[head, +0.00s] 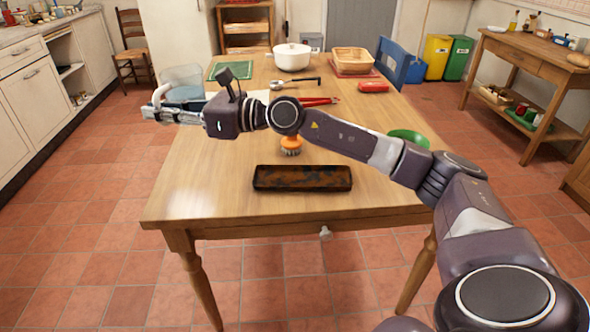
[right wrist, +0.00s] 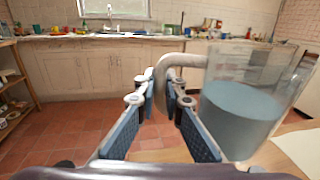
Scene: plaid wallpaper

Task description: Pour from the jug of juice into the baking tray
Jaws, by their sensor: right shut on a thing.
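The jug (head: 183,82) is clear and holds bluish-grey liquid. It looks roughly upright at the table's left edge and seems held up, though its base is partly hidden by my gripper. My right gripper (head: 160,113) is shut on its pale handle; the right wrist view shows the handle (right wrist: 184,60) between the fingers and the jug (right wrist: 240,115) to their right. The baking tray (head: 302,178), dark, rusty and rectangular, lies near the table's front edge, right of and nearer than the jug. My left gripper is not in view.
On the wooden table (head: 205,190) are an orange-topped brush (head: 291,146), a green bowl (head: 408,138), red-handled tool (head: 318,101), ladle (head: 290,83), white pot (head: 292,56) and basket (head: 353,60). My right arm crosses above them. The table's front left is clear.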

